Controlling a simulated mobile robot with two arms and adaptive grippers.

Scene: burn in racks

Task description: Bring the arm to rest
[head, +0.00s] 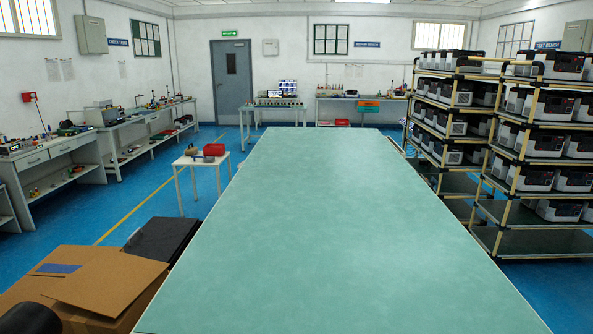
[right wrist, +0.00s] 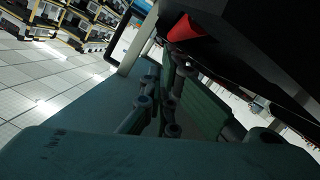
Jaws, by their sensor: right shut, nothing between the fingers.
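In the right wrist view my right gripper (right wrist: 168,72) shows as dark grey-green finger links close together in the middle of the picture. It is shut, with nothing visible held between the fingers. The fingertips are dark and partly hard to make out against the dark shapes behind them. Neither gripper shows in the head view. My left gripper is in no frame.
A long green-topped table (head: 300,220) fills the middle, its top bare. Cardboard boxes (head: 100,275) and a black case (head: 160,238) stand at its left. Racks of units (head: 520,160) stand at right. A small white table (head: 180,161) holds a red item. Blue floor lies left.

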